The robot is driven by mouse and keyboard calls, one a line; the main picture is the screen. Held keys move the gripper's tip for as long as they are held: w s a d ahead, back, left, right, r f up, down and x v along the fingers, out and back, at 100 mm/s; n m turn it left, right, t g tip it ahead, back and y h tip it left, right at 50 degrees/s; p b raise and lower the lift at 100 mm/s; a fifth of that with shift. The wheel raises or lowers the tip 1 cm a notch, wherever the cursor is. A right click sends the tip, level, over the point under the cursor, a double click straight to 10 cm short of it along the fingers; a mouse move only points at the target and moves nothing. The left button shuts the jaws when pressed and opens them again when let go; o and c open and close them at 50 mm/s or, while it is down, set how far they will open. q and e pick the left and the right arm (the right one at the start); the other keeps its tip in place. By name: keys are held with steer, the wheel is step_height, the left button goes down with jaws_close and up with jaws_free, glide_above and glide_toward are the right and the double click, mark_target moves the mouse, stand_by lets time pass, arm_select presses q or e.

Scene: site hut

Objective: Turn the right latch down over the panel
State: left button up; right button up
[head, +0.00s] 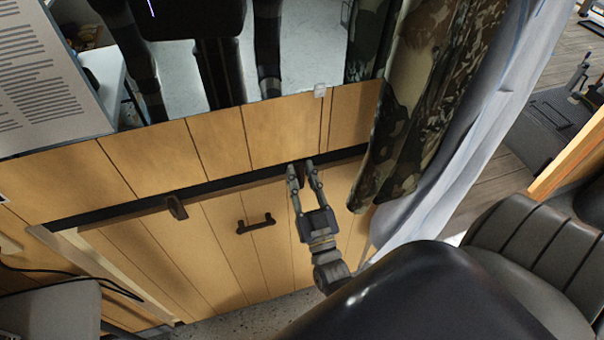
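The wooden panel (221,232) sits below a dark gap under the mirror, with a dark bar handle (256,223) on it. The left latch (176,207), a small brown piece, points down over the panel's upper edge. My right gripper (301,165) reaches up to the panel's top edge on the right, its two fingers apart. A dark brown piece, seemingly the right latch (302,174), shows between the fingers and is mostly hidden by them. I cannot tell its exact angle or whether the fingers touch it. My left gripper is not in view.
A camouflage curtain (415,100) and a pale curtain (470,130) hang just right of my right gripper. A dark padded seat (540,260) stands at the lower right. A mirror (310,50) is above, and a cable (80,272) lies at lower left.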

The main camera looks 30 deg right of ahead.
steer(key=shift+w+f, duration=0.1)
steer(key=shift+s+f, duration=0.1)
steer(key=shift+s, duration=0.1)
steer(key=v, duration=1.1)
steer(key=shift+s, duration=0.3)
steer(key=shift+a+f, duration=0.1)
steer(key=s+a+f+n+g+y, duration=0.1)
steer(key=a+f+g+y, duration=0.15)
steer(key=f, duration=0.65)
steer(key=s+a+f+n+g+y, duration=0.1)
steer(key=a+f+n+g+y, duration=0.15)
steer(key=f, duration=0.65)
steer(key=s+a+f+g+y, duration=0.15)
steer(key=f+g, duration=0.25)
steer(key=f, duration=0.5)
steer(key=s+f+n+g+y, duration=0.15)
steer(key=s+f+g, duration=0.45)
steer(key=s+f, duration=0.7)
steer(key=s+d+f+g, duration=0.2)
steer(key=s+f, duration=0.1)
steer(key=s, duration=0.2)
steer(key=s+d+f+n+g+h, duration=0.1)
steer(key=s+d+f+g, duration=0.1)
steer(key=s, duration=0.4)
steer(key=shift+d+f+g, duration=0.25)
steer(key=shift+f+g, duration=0.2)
steer(key=shift+g, duration=0.25)
